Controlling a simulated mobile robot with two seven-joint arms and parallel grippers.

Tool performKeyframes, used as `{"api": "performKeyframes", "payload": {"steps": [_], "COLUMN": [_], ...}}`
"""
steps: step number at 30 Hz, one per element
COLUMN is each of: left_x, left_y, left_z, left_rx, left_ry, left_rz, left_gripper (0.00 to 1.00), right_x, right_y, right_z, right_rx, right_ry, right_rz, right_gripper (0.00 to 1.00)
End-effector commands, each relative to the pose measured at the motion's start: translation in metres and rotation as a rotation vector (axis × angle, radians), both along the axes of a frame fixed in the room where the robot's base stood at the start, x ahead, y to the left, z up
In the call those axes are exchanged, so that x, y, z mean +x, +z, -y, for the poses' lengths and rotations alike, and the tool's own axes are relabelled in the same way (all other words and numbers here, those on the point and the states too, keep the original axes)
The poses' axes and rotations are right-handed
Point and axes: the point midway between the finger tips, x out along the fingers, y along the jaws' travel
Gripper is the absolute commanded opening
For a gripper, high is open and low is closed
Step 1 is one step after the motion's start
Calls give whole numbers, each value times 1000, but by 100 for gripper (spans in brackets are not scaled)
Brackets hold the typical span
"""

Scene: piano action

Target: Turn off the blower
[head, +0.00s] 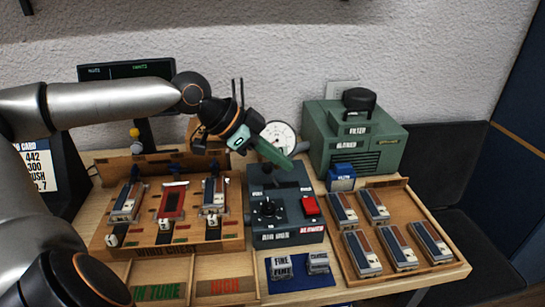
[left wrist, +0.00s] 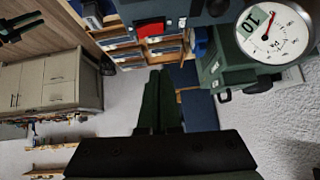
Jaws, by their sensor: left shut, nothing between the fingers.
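The blower switch (head: 310,205) is a red rocker on the right part of the dark grey air box (head: 288,238), above a red "BLOWER" label. It also shows near the top of the left wrist view (left wrist: 151,27). Which way the rocker is tipped is too small to tell. My left gripper (head: 290,164) has its green fingers shut and empty. It is above the back of the air box, apart from the switch, which is nearer the front and slightly right. The fingers also show in the left wrist view (left wrist: 160,75). My right gripper is out of view.
A round gauge (head: 281,137) stands behind the fingers, close to them. The green blower housing (head: 330,113) is behind right. A black knob (head: 267,207) is left of the switch. A wooden tray (head: 440,262) of several blocks lies right, the wind chest (head: 190,249) left.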

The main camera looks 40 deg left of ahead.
Motion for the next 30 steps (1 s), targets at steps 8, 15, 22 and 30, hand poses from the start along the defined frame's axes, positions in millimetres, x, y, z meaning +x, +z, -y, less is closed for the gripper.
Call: {"api": "performKeyframes", "payload": {"steps": [8,15,22,30], "left_x": [-9,-11,-11,-11], "left_y": [14,16,16,16], "left_z": [-9,-11,-11,-11], "left_rx": [-1,-2,-2,-2], "left_ry": [-2,-2,-2,-2], "left_rz": [1,-1,-1,-1], "left_gripper": [0,0,0,0], "right_x": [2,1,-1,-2], "right_y": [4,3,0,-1], "right_z": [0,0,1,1], "right_rx": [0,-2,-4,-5], "right_ry": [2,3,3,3], "right_rz": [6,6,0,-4], "right_gripper": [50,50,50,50]}}
